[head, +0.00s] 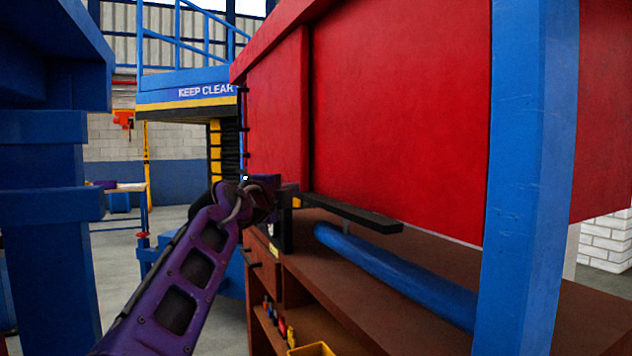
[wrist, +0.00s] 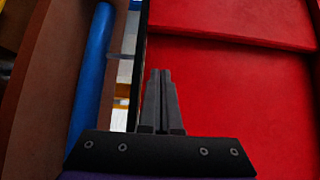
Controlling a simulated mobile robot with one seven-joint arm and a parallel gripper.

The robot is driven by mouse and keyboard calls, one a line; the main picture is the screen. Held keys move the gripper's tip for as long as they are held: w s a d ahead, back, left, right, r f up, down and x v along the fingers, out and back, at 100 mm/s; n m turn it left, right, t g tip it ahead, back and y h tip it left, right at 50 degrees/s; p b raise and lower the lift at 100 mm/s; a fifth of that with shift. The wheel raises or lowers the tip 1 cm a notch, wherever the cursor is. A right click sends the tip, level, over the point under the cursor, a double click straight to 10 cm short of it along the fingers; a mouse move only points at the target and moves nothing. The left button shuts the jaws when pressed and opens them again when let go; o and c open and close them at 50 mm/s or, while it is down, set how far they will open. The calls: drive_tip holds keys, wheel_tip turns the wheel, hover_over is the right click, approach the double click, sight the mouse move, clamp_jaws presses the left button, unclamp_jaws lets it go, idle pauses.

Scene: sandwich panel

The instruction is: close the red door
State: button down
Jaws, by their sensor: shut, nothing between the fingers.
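A large red panel (head: 400,110) fills the upper right of the head view, with a narrower red section (head: 276,110) to its left across a dark vertical seam. I take this red face to be the door; which section moves I cannot tell. It also fills the right of the wrist view (wrist: 240,100), crossed by a ledge near the top.
A brown shelf unit (head: 420,290) lies below the panel, with a blue tube (head: 395,275) on top. A blue post (head: 530,180) stands at right. Blue structures (head: 45,230) stand at left, and a "KEEP CLEAR" platform (head: 185,90) is behind. Open floor shows left of my arm.

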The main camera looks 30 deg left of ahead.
drive_tip(key=w, duration=0.1)
drive_tip(key=p, duration=0.3)
approach(309, 179)
drive_tip(key=w+d, duration=0.2)
drive_tip(key=w, duration=0.1)
drive_tip(key=shift+w+d+r, duration=0.15)
drive_tip(key=shift+w+d, duration=0.05)
drive_tip(key=shift+d, duration=0.15)
drive_tip(key=shift+w+a+p, duration=0.6)
drive_tip(key=shift+a+p, duration=0.2)
drive_tip(key=shift+p, duration=0.05)
drive_tip(key=shift+w+a+p, duration=0.4)
drive_tip(key=shift+a+p, duration=0.1)
drive_tip(key=shift+p, duration=0.05)
drive_tip(key=shift+w+a+f, duration=0.2)
drive_tip(key=shift+a, duration=0.1)
drive_tip(key=shift+w, duration=0.1)
